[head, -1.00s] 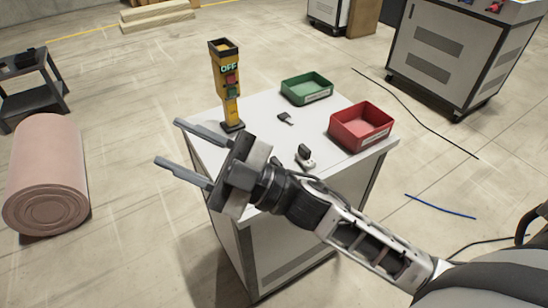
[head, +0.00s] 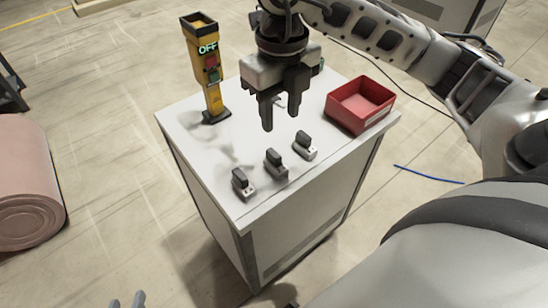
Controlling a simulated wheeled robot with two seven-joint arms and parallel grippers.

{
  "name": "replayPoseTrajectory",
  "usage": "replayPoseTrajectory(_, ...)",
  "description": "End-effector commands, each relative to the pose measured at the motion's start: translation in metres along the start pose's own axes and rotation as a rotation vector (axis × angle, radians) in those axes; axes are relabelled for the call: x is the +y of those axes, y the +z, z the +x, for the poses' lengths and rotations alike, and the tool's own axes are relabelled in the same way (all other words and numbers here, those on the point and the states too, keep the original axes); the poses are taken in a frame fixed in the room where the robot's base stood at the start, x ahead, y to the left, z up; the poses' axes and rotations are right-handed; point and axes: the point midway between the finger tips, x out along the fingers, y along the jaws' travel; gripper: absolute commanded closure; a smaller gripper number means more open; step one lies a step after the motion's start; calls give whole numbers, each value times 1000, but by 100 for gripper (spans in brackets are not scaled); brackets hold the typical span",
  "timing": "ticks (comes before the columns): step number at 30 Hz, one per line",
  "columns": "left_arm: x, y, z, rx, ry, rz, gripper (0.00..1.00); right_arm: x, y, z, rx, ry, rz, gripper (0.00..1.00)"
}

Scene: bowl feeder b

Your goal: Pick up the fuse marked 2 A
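Three small fuse-like pieces, dark on top with light grey parts, sit in a slanting row on the white table (head: 180,128): a left one (head: 243,184), a middle one (head: 276,164) and a right one (head: 305,145). Their markings are too small to read, so I cannot tell which is 2 A. My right gripper (head: 281,124) points down above the table, behind the row in the picture. Its fingers are a little apart and nothing shows between them. My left gripper (head: 127,301) shows only its fingertips at the bottom edge, apart and empty.
A yellow post marked OFF (head: 207,75), with red and green buttons, stands at the table's back left. A red bin (head: 361,105) stands at the right. My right gripper mostly hides the green bin and a small dark item behind it. A blue cable (head: 428,174) lies on the floor.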

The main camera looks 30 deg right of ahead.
Motion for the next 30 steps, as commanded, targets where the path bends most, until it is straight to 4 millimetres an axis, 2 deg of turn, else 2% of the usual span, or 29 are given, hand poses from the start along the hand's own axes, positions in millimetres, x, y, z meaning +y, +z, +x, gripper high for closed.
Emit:
replayPoseTrajectory(1,0,1,1,4,1,-3,64,0,-1,14,5,1,-1,60)
replayPoseTrajectory(6,1,0,0,5,2,-7,64,1,0,44,3,2,-1,60)
replayPoseTrajectory(14,1,1,-1,4,3,-9,64,2,1,63,0,3,-3,60)
replayPoseTrajectory(24,1,0,-2,4,0,-6,64,6,5,108,0,4,-2,60)
replayPoseTrajectory(30,0,-1,-1,6,0,-6,64,7,5,112,-2,4,-4,60)
